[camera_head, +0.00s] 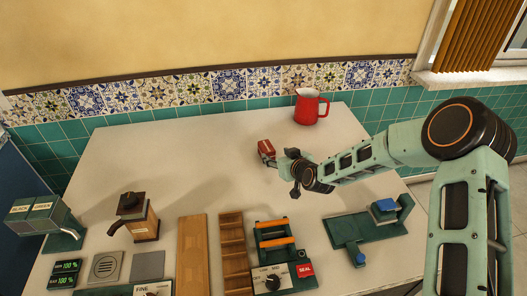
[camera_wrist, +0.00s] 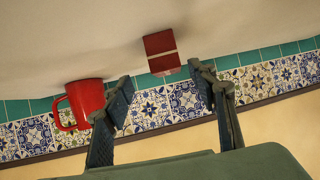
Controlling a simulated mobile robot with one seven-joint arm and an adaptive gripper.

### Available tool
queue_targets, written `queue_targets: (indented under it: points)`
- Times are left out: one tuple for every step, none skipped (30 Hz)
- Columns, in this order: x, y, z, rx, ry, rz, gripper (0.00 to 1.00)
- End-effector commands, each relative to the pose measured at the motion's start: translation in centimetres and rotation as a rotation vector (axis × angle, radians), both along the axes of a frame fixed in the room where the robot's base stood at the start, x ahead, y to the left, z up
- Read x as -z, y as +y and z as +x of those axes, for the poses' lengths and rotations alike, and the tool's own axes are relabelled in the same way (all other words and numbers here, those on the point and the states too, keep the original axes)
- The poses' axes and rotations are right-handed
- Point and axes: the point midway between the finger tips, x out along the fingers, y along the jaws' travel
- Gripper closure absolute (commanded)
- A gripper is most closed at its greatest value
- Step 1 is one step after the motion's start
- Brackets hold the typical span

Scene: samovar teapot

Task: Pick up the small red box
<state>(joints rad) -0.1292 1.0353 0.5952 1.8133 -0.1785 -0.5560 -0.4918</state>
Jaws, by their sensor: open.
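The small red box (camera_head: 265,148) stands on the pale table, left of my gripper's tip in the head view. A lighter band crosses it in the wrist view (camera_wrist: 161,52). My gripper (camera_head: 283,160) is close beside the box in the head view, and its fingers partly overlap that area. In the wrist view the two fingers of my gripper (camera_wrist: 170,90) are spread apart. The box shows beyond the fingertips, between them, with nothing held. I cannot tell whether a finger touches the box.
A red pitcher (camera_head: 308,107) stands behind, near the tiled wall; it shows left of the box in the wrist view (camera_wrist: 86,102). Toward the front are a grinder (camera_head: 137,218), a wooden slotted rack (camera_head: 232,255), a sealing device (camera_head: 275,262) and a green press (camera_head: 365,232). The table's back left is clear.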

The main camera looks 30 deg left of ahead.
Motion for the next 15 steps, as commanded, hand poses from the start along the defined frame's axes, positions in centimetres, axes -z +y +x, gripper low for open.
queue_targets:
  points:
    - [0.4,0.7,0.4,0.000,0.002,0.000,0.47]
    - [0.7,1.0,0.6,0.000,0.002,0.000,0.47]
    - [0.9,1.3,0.9,0.000,0.001,-0.001,0.47]
    - [1.1,1.6,1.1,0.000,0.001,-0.001,0.47]
    - [1.2,1.8,1.3,-0.001,0.000,-0.001,0.47]
    - [1.5,2.1,1.5,-0.001,0.001,-0.002,0.47]
    - [1.6,2.3,1.7,-0.002,0.000,-0.002,0.47]
    - [1.7,2.4,1.8,-0.002,0.000,-0.002,0.47]
    - [1.8,2.6,1.9,-0.001,0.000,-0.003,0.47]
    - [1.8,2.6,2.0,-0.001,-0.001,-0.002,0.47]
    - [1.9,2.7,2.0,-0.001,-0.001,-0.002,0.47]
    - [2.0,2.8,2.1,-0.001,0.000,-0.003,0.47]
    - [2.0,3.0,2.1,-0.001,0.000,-0.003,0.47]
    - [2.1,3.1,2.2,-0.002,0.000,-0.002,0.47]
    - [2.2,3.5,2.3,-0.002,0.000,-0.002,0.47]
